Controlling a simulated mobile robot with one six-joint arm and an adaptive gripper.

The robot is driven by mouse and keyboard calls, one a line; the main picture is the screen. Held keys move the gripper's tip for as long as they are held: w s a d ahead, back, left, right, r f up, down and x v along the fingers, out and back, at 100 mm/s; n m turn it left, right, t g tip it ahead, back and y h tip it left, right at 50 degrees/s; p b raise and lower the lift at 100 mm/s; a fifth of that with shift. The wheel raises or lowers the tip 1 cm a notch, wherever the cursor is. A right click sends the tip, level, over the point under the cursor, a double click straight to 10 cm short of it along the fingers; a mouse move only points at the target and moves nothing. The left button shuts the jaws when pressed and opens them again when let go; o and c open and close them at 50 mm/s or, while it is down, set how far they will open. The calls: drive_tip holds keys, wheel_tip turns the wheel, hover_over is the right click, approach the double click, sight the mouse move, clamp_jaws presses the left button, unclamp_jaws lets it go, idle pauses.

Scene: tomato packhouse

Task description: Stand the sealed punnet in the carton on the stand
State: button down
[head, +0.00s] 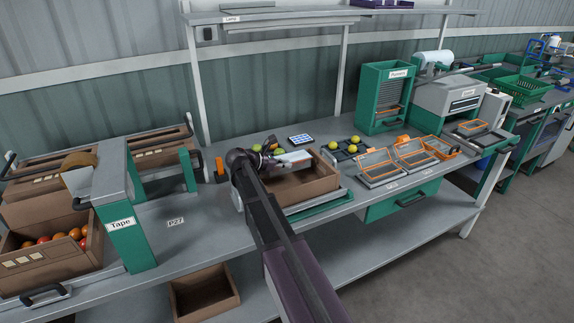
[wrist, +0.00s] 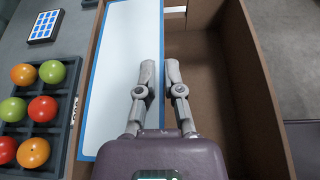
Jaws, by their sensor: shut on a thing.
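The sealed punnet (wrist: 118,75) shows in the wrist view as a long white panel with a blue edge. My gripper (wrist: 162,75) is shut on its right edge, one finger on each side. The carton (wrist: 215,85) is brown and open. The punnet lies over its left part and hides much of its left side; I cannot tell whether it touches the floor. In the head view my gripper (head: 276,161) is over the carton (head: 305,190), with the pale punnet (head: 294,157) partly hidden. The carton rests on the stand (head: 318,206).
A dark tray (wrist: 42,130) of red, orange and green tomatoes stands left of the carton, with a keypad (wrist: 45,26) beyond it. Orange-framed trays (head: 377,167) stand to the right. A tape machine (head: 118,215) stands at left. The carton's right half is bare.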

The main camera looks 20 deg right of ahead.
drive_tip(key=shift+f+b, duration=0.6)
drive_tip(key=c, duration=0.8)
unclamp_jaws()
drive_tip(key=shift+o, duration=0.2)
drive_tip(key=shift+r, duration=0.2)
drive_tip(key=shift+a+r+p, duration=0.15)
drive_tip(key=shift+r+p, duration=0.5)
drive_tip(key=shift+p, duration=0.25)
drive_tip(key=shift+p+v, duration=2.05)
drive_tip(key=shift+v, duration=3.75)
drive_tip(key=shift+f, duration=0.1)
